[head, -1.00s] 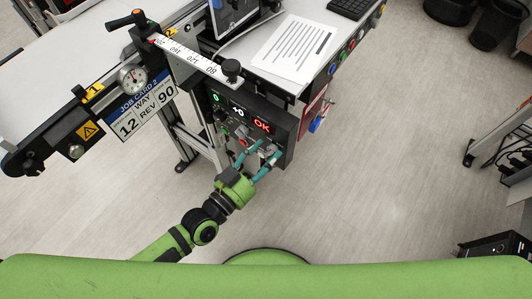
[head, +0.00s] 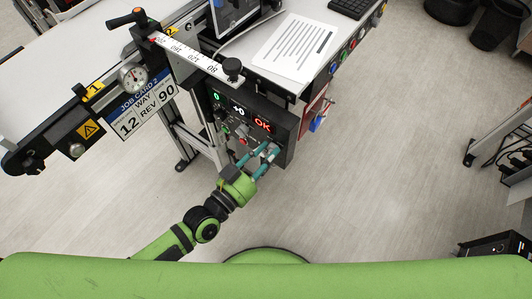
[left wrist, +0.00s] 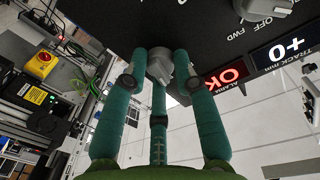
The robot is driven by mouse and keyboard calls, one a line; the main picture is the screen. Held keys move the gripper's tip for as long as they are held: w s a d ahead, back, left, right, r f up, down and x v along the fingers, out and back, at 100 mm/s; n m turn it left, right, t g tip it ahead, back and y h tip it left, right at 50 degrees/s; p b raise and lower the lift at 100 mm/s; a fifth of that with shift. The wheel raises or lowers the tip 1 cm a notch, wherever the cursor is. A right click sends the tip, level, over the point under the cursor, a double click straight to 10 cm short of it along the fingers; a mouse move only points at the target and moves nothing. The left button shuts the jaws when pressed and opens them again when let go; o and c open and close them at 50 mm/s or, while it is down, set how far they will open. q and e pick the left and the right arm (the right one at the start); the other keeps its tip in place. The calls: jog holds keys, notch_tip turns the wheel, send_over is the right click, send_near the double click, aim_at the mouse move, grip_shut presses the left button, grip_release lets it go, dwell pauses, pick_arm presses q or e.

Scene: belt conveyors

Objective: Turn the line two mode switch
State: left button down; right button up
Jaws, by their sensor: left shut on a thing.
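A dark control panel (head: 287,150) stands at the end of the conveyor, with small displays reading 0, +0 and a red OK. My left gripper (head: 267,152) is at the lower part of the panel face. In the left wrist view its teal fingers (left wrist: 161,78) are shut on a grey knob (left wrist: 159,62). The fingers partly cover the knob, and no label for it can be read. A second grey knob (left wrist: 250,8), marked OFF and FWD, sits beside it, clear of the fingers. My right gripper is not in view.
A red button (head: 242,141) is left of the fingers on the panel. A job card (head: 142,107), a dial gauge (head: 132,76) and a ruler (head: 190,56) are on the conveyor side. A paper sheet (head: 292,50) lies on the table above.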

pick_arm(q)
jog(key=n, duration=0.6)
jog(key=shift+w+r+t+b, duration=0.15)
jog(key=shift+r+t+b, duration=0.1)
jog(key=shift+t+b, duration=0.05)
jog(key=n, duration=0.5)
jog(key=shift+r+b, duration=0.1)
jog(key=shift+b, duration=0.2)
jog(key=shift+n+t, duration=0.3)
jog(key=shift+n, duration=0.1)
jog(key=shift+w, duration=0.1)
jog(key=c, duration=1)
grip_release()
jog(key=shift+c, duration=0.2)
jog(key=shift+o, duration=0.3)
jog(key=shift+f, duration=0.2)
